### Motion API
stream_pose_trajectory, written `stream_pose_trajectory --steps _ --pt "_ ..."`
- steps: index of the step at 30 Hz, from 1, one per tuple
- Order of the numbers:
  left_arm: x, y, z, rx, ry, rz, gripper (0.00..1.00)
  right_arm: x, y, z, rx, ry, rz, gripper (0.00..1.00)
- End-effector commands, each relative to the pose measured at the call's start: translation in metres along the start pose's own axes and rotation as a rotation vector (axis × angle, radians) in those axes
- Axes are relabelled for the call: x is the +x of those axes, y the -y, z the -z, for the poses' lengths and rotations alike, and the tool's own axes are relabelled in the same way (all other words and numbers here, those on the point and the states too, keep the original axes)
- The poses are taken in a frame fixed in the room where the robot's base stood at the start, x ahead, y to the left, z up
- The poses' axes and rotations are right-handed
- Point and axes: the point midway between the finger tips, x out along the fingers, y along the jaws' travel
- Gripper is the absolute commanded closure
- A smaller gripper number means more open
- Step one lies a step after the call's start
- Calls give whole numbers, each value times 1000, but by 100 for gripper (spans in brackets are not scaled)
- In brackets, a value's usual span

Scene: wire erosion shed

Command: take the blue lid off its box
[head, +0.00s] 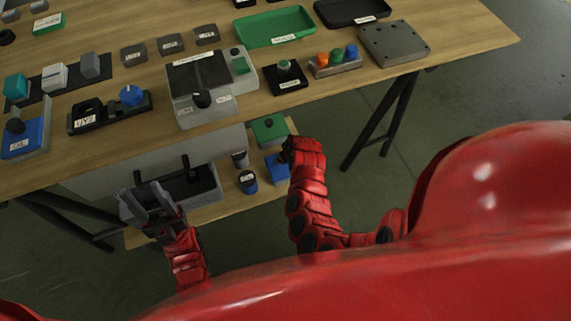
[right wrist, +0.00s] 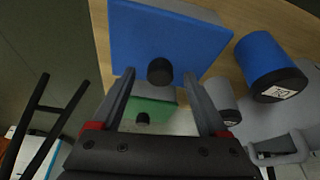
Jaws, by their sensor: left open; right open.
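A box with a blue lid (head: 279,170) stands on the lower shelf in the head view, partly hidden by my right arm. In the right wrist view a blue lid (right wrist: 140,38) with a black knob (right wrist: 160,71) fills the top middle. My right gripper (right wrist: 162,88) is open, its fingers on either side of the knob's line; I cannot tell whether they touch it. In the head view its fingers are hidden. My left gripper (head: 149,200) is open and empty in front of the lower shelf. Another blue-topped box (head: 25,138) with a dark knob stands on the tabletop at left.
A green-lidded box (head: 270,130) stands beside the blue one on the lower shelf. A blue-and-black canister (head: 248,182) and a grey one (head: 240,159) stand left of it. The tabletop (head: 330,100) overhangs the shelf; a black table leg (head: 380,120) stands right.

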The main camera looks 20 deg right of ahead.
Motion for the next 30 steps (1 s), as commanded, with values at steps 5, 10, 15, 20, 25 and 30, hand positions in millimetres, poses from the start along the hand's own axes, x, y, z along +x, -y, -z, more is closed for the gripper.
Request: stream_pose_trajectory --steps 5,10,15,20,25,30 --pt "-2 0 0 0 0 0 50 7 -1 1 1 -1 -1 23" --pt "-2 0 0 0 0 0 50 7 0 1 0 -2 0 23" --pt "-2 0 0 0 0 0 50 7 0 1 0 -2 0 50" --pt "-2 0 0 0 0 0 50 7 0 0 0 -2 0 79" --pt "-2 0 0 0 0 0 50 7 0 0 0 -2 0 100" --pt "-2 0 0 0 0 0 50 7 0 1 0 -2 0 100"
